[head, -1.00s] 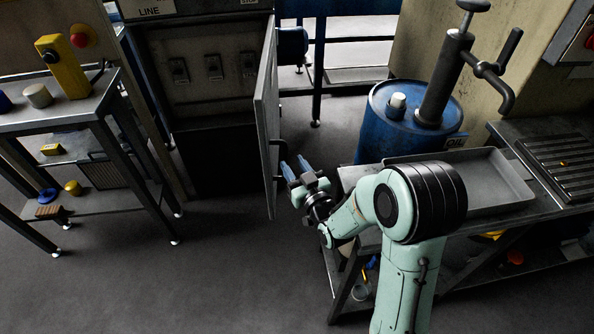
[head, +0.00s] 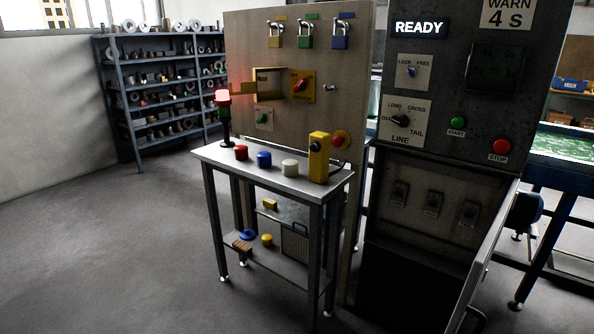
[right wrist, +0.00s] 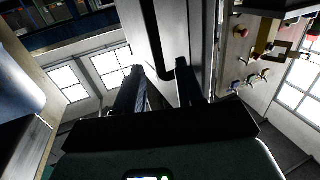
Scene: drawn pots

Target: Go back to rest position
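My right gripper (right wrist: 161,80) shows only in the right wrist view, with its two dark fingers apart. In the head view the grey cabinet door (head: 490,243) stands swung open at the lower right. Neither of my arms shows in the head view, and my left gripper is in no current view.
A small table (head: 217,153) with red, blue and white buttons and a yellow switch box (head: 319,157) stands before a lock panel (head: 334,80). The control cabinet (head: 450,90) reads READY. A shelf rack (head: 160,85) stands at the back left. Floor at left is clear.

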